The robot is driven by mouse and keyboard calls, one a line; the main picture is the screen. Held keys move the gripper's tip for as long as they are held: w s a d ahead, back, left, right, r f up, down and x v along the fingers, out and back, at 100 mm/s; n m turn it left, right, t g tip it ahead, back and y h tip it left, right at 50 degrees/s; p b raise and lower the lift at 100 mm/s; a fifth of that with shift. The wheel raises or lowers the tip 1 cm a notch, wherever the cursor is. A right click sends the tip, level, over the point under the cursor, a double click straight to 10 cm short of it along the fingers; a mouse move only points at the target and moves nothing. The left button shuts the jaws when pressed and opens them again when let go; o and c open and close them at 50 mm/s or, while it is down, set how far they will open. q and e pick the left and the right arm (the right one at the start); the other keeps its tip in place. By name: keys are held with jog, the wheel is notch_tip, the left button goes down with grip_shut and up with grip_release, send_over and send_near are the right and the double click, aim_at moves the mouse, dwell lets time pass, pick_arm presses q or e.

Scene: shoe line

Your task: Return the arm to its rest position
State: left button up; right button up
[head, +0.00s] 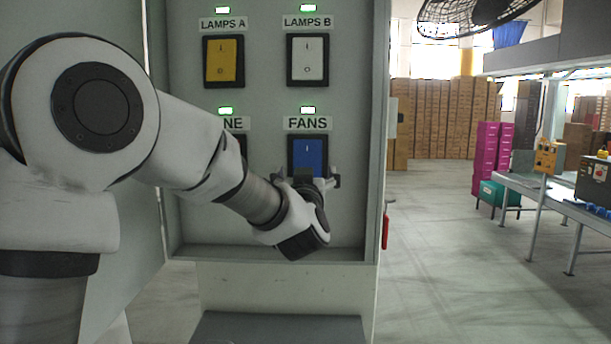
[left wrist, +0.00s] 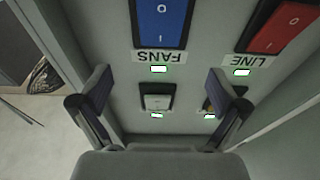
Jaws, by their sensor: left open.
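My left arm comes in from the left in the head view, and its gripper (head: 318,181) is in front of the blue FANS switch (head: 307,150), covering its lower part. In the left wrist view my left gripper (left wrist: 158,100) is open, with its two fingers wide apart and nothing between them but the panel behind. The blue switch (left wrist: 163,22) shows beyond the fingertips there; I cannot tell whether the gripper touches it. My right gripper is in neither view.
The grey panel cabinet (head: 240,220) also bears a yellow LAMPS A switch (head: 223,61), a white LAMPS B switch (head: 308,59) and a red LINE switch (left wrist: 280,27). Green lights are lit above the switches. A red handle (head: 386,231) is on the cabinet's right edge. Open floor (head: 440,260) lies to the right.

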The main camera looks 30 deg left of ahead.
pick_arm(q)
jog(key=shift+s+d+f, duration=0.2)
jog(key=shift+s+d, duration=0.05)
jog(key=shift+s, duration=0.15)
jog(key=shift+a, duration=0.1)
